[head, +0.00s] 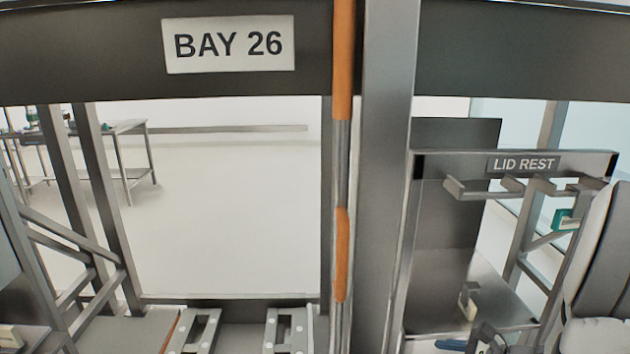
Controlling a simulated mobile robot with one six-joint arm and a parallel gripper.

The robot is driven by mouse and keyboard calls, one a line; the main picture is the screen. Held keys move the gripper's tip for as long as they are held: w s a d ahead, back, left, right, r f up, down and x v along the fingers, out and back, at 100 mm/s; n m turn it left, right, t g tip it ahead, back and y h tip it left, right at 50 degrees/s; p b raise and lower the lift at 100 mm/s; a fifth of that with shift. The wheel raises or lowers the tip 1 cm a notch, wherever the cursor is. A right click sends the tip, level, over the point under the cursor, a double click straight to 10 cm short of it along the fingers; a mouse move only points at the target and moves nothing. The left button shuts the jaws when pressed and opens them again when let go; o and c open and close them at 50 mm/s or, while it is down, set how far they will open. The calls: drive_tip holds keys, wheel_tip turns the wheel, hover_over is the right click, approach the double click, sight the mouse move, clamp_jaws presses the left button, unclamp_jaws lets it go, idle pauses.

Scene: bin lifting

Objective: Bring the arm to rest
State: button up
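Part of my arm, with rounded white and grey links, shows at the right edge of the head view, in front of the right side of the lid rest (440,163). My gripper cannot be made out in this view, so its fingers and anything in them are not shown. The lid rest is a grey metal bracket with prongs and a label, and no lid shows on it.
A metal post (385,180) and an orange-and-grey upright strip (342,250) stand mid-view. A dark beam carries a "BAY 26" sign (228,45). Slotted metal supports (290,330) lie below the open bay. A table (130,128) stands far left. A small dark object (488,340) is partly cut off at the bottom.

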drive_tip(key=s+a+r+n+g, duration=0.2)
drive_tip(key=a+n+g, duration=0.1)
drive_tip(key=a+n, duration=0.25)
drive_tip(key=s+a+r+n+g, duration=0.1)
drive_tip(key=s+a+n+g, duration=0.15)
drive_tip(key=a+n, duration=0.3)
drive_tip(key=s+a+r+n+h, duration=0.4)
drive_tip(key=s+r+n+h, duration=0.1)
drive_tip(key=n, duration=0.8)
drive_tip(key=shift+r+g+h, duration=0.45)
drive_tip(key=shift+r+h, duration=0.05)
drive_tip(key=shift+h, duration=0.4)
drive_tip(key=shift+s+a, duration=0.1)
drive_tip(key=shift+s, duration=0.1)
